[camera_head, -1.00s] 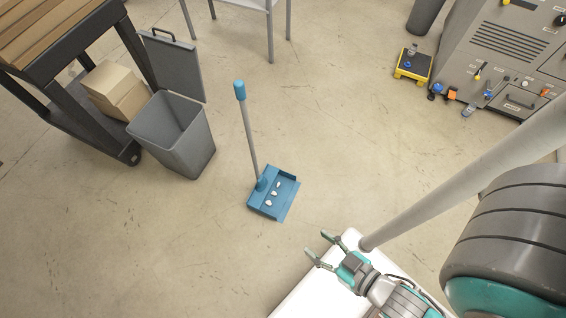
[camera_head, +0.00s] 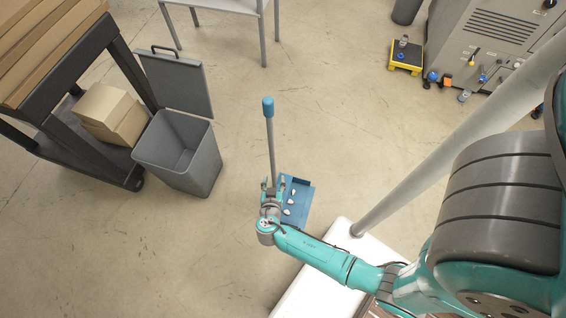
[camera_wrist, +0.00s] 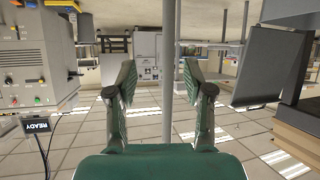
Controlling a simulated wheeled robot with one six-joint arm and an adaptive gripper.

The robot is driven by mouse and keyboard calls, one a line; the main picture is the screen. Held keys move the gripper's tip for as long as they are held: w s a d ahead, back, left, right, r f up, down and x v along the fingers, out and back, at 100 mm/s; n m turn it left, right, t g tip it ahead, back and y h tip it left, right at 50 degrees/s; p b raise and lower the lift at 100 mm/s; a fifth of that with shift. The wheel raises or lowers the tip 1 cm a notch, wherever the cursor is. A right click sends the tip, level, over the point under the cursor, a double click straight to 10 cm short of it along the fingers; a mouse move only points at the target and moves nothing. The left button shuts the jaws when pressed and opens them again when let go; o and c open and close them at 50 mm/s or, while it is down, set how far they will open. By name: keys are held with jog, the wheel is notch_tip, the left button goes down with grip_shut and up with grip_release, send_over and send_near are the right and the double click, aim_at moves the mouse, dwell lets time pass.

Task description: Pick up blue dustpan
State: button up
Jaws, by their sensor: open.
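The blue dustpan (camera_head: 301,207) stands on the floor with several small white pieces in its pan. Its grey handle (camera_head: 271,140) rises upright to a blue grip (camera_head: 268,107). My gripper (camera_head: 269,186) covers the lower part of the handle and the pan's left side in the head view. In the wrist view, my open gripper (camera_wrist: 160,80) has one finger on each side of a grey vertical pole, which looks like the dustpan handle (camera_wrist: 168,60). I see gaps between the fingers and the pole.
A grey bin (camera_head: 180,153) with its lid raised stands to the left, beside a wood-topped cart (camera_head: 75,75). A yellow-edged scale (camera_head: 405,57) and a grey machine (camera_head: 490,50) are at the upper right. Open floor surrounds the dustpan.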

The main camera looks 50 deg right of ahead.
aim_at(272, 160)
jog(key=shift+m+h, duration=0.6)
jog(key=w+d, duration=0.3)
jog(key=w+d+f, duration=0.1)
jog(key=w, duration=0.1)
jog(key=shift+d, duration=0.4)
jog(key=shift+x, duration=2.75)
jog(key=shift+w+a+f, duration=0.1)
jog(key=shift+w+a, duration=0.05)
jog(key=shift+a, duration=0.05)
grip_shut()
